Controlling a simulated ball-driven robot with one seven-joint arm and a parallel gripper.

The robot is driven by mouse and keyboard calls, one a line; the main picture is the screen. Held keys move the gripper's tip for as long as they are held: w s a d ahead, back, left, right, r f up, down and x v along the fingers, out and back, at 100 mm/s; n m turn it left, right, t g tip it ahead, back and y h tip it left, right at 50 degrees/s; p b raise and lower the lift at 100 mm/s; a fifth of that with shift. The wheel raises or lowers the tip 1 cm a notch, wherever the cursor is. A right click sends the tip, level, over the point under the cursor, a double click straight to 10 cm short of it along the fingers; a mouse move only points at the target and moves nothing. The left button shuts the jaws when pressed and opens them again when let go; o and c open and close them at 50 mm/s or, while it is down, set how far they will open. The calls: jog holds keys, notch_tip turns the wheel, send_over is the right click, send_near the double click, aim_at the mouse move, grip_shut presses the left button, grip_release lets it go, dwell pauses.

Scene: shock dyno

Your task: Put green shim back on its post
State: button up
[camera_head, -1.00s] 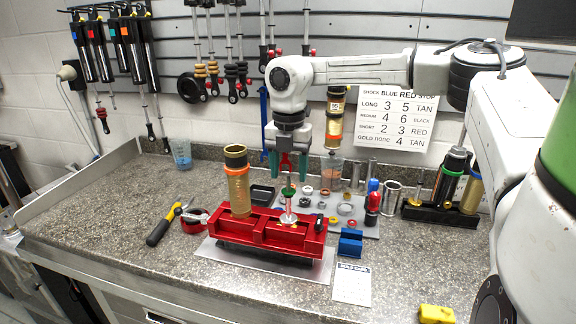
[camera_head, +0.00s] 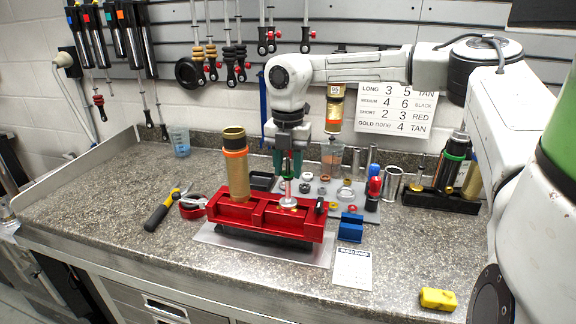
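My gripper (camera_head: 288,174) points straight down over the red fixture (camera_head: 262,216). Its teal-green fingers stand on either side of the upper end of an upright shaft (camera_head: 287,190), with a visible space between them. The shaft rises from the right part of the fixture, with a pale disc (camera_head: 288,202) at its foot. I cannot make out the green shim now; the fingers hide the top of the shaft, where a green ring showed earlier. Whether the fingers grip anything is unclear. Behind is a grey board (camera_head: 370,216) with several small rings.
A tall gold cylinder (camera_head: 236,170) stands in the fixture, left of my gripper. A blue block (camera_head: 351,228) and a white card (camera_head: 352,268) lie right of it. The front bench is mostly clear.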

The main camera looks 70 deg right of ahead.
jog(key=c, duration=0.4)
jog(key=shift+r+p, duration=1.45)
jog(key=shift+r, duration=1.1)
